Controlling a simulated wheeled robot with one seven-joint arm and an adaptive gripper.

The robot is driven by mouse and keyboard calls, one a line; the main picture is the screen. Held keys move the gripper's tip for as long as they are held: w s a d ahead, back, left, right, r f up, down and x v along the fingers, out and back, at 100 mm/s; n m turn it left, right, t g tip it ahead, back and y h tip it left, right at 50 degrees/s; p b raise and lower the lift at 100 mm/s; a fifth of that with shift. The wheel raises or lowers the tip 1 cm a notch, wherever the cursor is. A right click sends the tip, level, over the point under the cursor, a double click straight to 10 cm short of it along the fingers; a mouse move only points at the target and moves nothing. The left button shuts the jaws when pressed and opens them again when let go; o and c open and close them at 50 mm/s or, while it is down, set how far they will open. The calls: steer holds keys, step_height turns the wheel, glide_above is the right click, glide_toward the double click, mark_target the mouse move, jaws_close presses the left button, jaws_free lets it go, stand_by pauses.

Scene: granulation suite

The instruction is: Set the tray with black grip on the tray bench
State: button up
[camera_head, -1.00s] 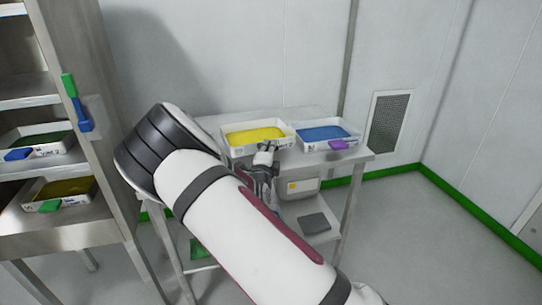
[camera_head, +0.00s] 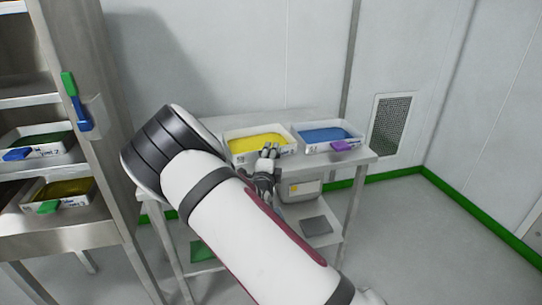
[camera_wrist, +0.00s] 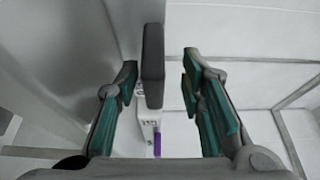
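The tray with yellow contents (camera_head: 233,151) sits on the top of the steel tray bench (camera_head: 362,158), left of a tray with blue contents. Its grip is hidden behind my gripper in the head view. My gripper (camera_head: 270,152) is at that tray's front side. In the wrist view, a black grip (camera_wrist: 152,65) stands between the two green-padded fingers of my gripper (camera_wrist: 166,90). Gaps show on both sides of the grip, so the fingers are open and not clamped on it. A white tray wall (camera_wrist: 147,135) shows below the grip.
The blue-filled tray (camera_head: 327,133) with a purple grip (camera_head: 341,146) stands close at the right. A bin (camera_head: 300,189) and a dark grey flat item (camera_head: 316,225) are on the lower shelf. A steel rack (camera_head: 100,215) with more trays stands at the left.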

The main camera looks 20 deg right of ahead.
steer(key=shift+f, duration=0.1)
steer(key=v, duration=1.2)
steer(key=shift+d, duration=0.1)
